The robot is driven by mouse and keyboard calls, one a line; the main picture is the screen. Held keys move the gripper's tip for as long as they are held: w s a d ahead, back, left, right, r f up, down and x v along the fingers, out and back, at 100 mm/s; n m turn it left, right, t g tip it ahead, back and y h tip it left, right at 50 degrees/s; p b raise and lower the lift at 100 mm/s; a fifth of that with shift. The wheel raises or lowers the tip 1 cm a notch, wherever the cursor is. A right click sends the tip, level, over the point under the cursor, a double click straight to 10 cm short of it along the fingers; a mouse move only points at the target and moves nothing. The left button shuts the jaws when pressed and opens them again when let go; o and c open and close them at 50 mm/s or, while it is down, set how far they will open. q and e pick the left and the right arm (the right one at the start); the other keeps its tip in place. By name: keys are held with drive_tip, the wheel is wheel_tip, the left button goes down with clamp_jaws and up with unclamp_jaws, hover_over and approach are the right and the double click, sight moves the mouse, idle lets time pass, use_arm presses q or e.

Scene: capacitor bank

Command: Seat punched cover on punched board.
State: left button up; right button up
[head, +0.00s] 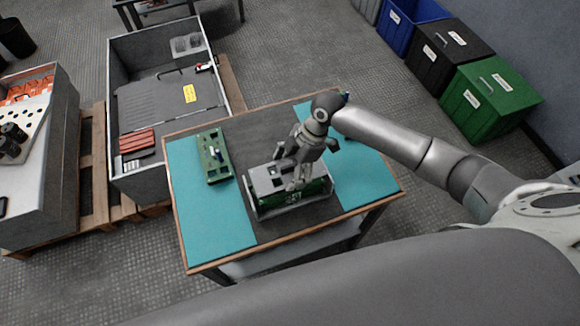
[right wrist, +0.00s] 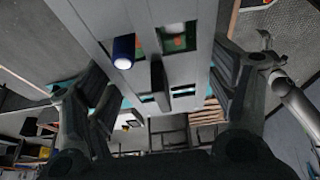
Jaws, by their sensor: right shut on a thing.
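The punched cover (head: 266,178) is a grey plate with cut-outs, lying over the green punched board (head: 318,188) near the middle of the table. My right gripper (head: 297,168) is shut on the cover from above. In the right wrist view the cover (right wrist: 190,75) spans between the two fingers. A blue cylinder (right wrist: 123,52) shows through one opening, and green board (right wrist: 175,38) with red parts shows through another. Whether the cover rests fully on the board, or a small gap is left, I cannot tell. My left gripper is not in view.
Another green board (head: 214,158) lies on the left teal mat (head: 205,215) of the table. A grey bin (head: 150,55) on a pallet stands to the left. Blue, black and green crates (head: 490,100) stand at the back right. The table's front left is clear.

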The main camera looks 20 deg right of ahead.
drive_tip(key=shift+f+b, duration=0.7)
drive_tip(key=shift+f, duration=0.5)
idle(0.6)
drive_tip(key=o, duration=1.1)
drive_tip(key=shift+o, duration=0.2)
